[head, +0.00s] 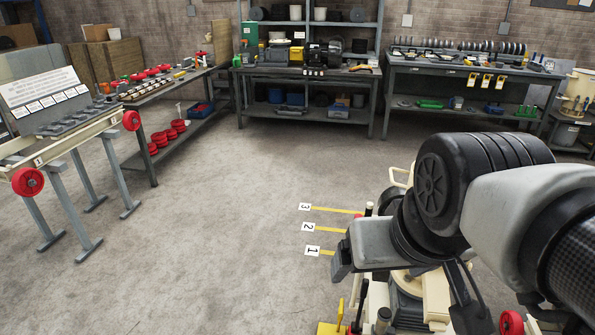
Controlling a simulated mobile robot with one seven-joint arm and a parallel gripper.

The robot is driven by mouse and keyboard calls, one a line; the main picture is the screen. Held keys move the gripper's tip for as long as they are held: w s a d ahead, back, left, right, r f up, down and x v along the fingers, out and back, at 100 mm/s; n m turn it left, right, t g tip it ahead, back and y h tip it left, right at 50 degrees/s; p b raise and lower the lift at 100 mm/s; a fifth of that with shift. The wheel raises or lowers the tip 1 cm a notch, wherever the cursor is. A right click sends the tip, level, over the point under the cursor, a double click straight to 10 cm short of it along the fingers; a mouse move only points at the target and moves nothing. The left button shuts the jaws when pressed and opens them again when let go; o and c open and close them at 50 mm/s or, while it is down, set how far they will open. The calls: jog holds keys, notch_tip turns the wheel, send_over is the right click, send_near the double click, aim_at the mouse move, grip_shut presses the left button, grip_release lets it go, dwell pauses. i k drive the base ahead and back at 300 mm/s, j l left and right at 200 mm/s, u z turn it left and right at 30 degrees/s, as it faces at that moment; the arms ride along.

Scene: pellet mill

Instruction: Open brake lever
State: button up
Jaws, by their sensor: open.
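My gripper (400,277) is at the lower right, over a cream machine (437,303). Its jaws are apart, and I see nothing held between them. The machine is largely hidden behind my arm and gripper. A small yellow upright piece (340,312) and a dark round-ended post (383,318) stand at its near left. A black-topped upright handle (369,209) shows beyond the gripper. I cannot tell which of these, if any, is the brake lever.
A stand with red wheels (27,181) is at the left. Workbenches (310,71) line the back. The floor between is clear.

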aim_at(355, 328)
jog(key=i+z, duration=0.25)
jog(key=z, duration=0.25)
jog(key=i+l, duration=0.1)
jog(key=i, duration=0.75)
